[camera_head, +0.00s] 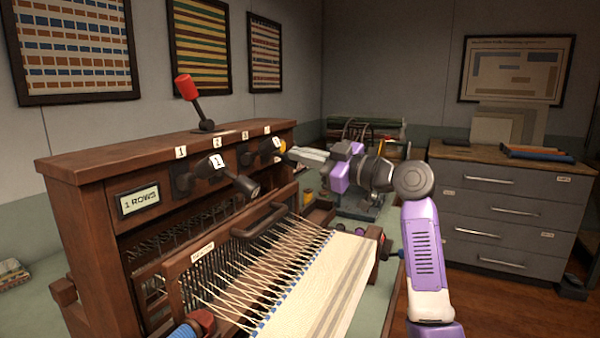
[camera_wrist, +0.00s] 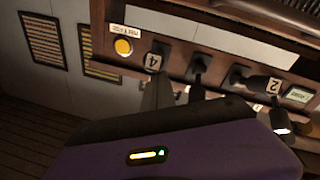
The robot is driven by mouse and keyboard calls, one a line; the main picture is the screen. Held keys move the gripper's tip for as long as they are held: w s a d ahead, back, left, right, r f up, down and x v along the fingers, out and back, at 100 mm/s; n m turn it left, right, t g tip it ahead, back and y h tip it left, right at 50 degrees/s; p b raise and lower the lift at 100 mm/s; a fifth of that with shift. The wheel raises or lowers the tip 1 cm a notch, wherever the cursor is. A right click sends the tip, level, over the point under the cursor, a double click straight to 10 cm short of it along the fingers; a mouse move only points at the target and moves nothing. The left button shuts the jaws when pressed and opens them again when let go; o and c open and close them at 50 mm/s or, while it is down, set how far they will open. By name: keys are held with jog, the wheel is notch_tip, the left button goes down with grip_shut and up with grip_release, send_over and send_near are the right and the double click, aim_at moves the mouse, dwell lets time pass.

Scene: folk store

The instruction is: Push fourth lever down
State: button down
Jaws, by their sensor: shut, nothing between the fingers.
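The wooden loom (camera_head: 110,165) has a row of dark levers under number labels 1 to 4. The fourth lever's white tag (camera_head: 277,143) shows at the right end of the row, and a tag reading 4 (camera_wrist: 153,61) shows in the wrist view. My gripper (camera_head: 293,153) is shut and empty, with its fingertips close to the fourth lever. Whether they touch it I cannot tell. In the wrist view, the fingers (camera_wrist: 158,92) are just below the tag. A lever nearer the left end (camera_head: 247,187) sticks out toward the camera.
A red-knobbed lever (camera_head: 186,88) stands on top of the loom. A yellow round button (camera_wrist: 123,46) is beside the tag 4. A row-count display (camera_head: 138,199) is at the left. A grey drawer cabinet (camera_head: 500,205) stands right.

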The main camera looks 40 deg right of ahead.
jog(key=f+t+b, duration=0.1)
jog(key=b, duration=0.2)
jog(key=shift+f, duration=0.5)
jog(key=shift+w+f+b, duration=0.15)
jog(key=shift+f+b, duration=0.2)
jog(key=shift+b, duration=0.5)
jog(key=shift+a, duration=0.1)
